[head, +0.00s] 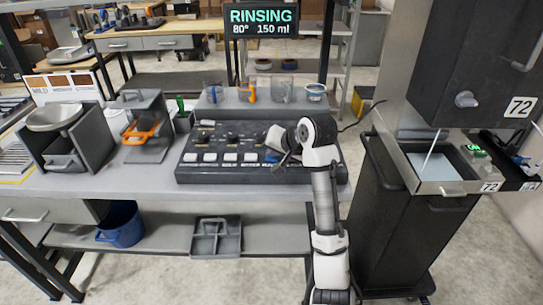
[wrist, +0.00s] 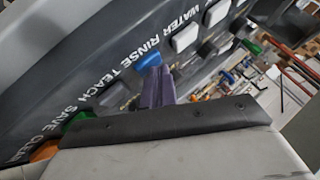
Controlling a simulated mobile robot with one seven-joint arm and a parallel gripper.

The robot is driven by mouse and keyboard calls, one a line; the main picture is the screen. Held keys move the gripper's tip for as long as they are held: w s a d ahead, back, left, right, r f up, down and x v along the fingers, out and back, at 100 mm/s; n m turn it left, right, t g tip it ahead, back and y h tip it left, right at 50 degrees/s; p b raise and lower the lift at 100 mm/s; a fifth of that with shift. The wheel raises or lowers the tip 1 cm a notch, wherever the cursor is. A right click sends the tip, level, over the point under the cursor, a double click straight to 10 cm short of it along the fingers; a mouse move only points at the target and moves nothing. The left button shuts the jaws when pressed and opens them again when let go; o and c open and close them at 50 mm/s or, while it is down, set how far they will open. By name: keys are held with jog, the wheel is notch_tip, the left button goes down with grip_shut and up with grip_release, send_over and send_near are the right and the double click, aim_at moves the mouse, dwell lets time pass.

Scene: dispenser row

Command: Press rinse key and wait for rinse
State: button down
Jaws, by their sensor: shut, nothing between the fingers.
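The display (head: 261,20) at the top of the head view reads RINSING, 80° and 150 ml. The dark key panel (head: 190,178) lies on the bench, with white keys, knobs and a few coloured keys. In the wrist view the blue key (wrist: 148,62) sits beside the RINSE label. My gripper (head: 279,165) is over the right part of the panel. Its dark purple fingers (wrist: 157,84) are shut and empty, with tips close to the blue key. I cannot tell whether they touch it. The gripper hides part of the keys around it.
Several cups, one with an orange handle (head: 247,92), stand on the raised ledge behind the panel. A holder with an orange handle (head: 140,132) is to the left. A dark cabinet (head: 470,60) with a tray stands at the right. A blue bucket (head: 121,225) sits on the lower shelf.

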aim_at(274, 160)
jog(key=shift+r+p, duration=0.85)
jog(key=shift+p, duration=0.15)
notch_tip(274, 160, up, 5)
jog(key=p, duration=0.5)
